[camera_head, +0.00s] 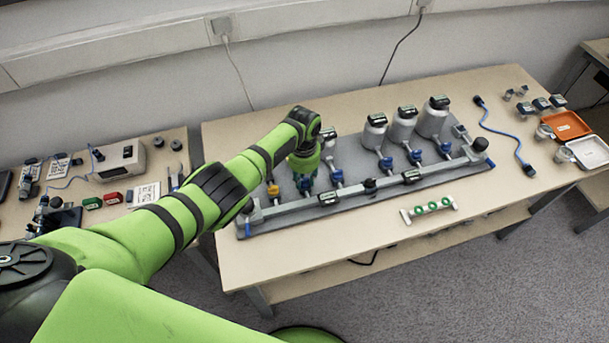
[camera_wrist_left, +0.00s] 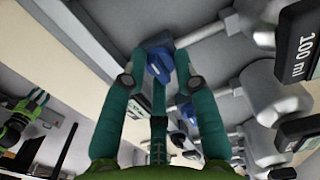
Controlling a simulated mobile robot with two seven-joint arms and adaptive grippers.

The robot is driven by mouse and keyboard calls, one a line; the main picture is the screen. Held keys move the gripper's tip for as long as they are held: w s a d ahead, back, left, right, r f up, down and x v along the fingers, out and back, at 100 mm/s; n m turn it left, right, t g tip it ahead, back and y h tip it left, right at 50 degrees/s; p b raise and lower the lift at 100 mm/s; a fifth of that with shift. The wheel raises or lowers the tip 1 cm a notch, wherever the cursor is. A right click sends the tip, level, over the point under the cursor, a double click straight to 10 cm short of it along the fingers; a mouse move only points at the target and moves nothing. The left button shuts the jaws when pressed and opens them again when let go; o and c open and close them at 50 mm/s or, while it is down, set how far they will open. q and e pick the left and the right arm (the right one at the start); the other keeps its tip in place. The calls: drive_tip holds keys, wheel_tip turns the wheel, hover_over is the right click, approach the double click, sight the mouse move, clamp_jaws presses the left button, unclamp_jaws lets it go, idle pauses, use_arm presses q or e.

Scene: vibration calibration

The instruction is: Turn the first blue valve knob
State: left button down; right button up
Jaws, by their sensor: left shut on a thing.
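My left gripper (camera_head: 305,178) reaches down over the left part of the grey valve rig (camera_head: 345,215). In the left wrist view its two teal fingers (camera_wrist_left: 158,70) are closed on the sides of a blue valve knob (camera_wrist_left: 159,62). This knob shows partly in the head view (camera_head: 304,185), just below the gripper. Another blue knob (camera_head: 337,177) is just to its right, and more blue knobs (camera_head: 386,163) stand further right, under the white cylinders. A yellow knob (camera_head: 273,190) is to the left of the gripper. My right gripper is not in view.
Labelled white cylinders (camera_head: 403,125) stand along the rig's back. A small white holder with green rings (camera_head: 432,209) lies in front of the rig. A blue cable (camera_head: 507,133) and an orange tray (camera_head: 565,125) are at the right. The front table strip is mostly free.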

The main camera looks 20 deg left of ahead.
use_arm(q)
drive_tip(key=shift+s+a+f, duration=0.1)
drive_tip(key=shift+a, duration=0.3)
drive_tip(key=c, duration=0.9)
unclamp_jaws()
drive_tip(key=shift+c, duration=0.2)
drive_tip(key=shift+s, duration=0.1)
drive_tip(key=shift+d+r, duration=0.15)
drive_tip(key=shift+r, duration=0.3)
wheel_tip(320, 180, up, 11)
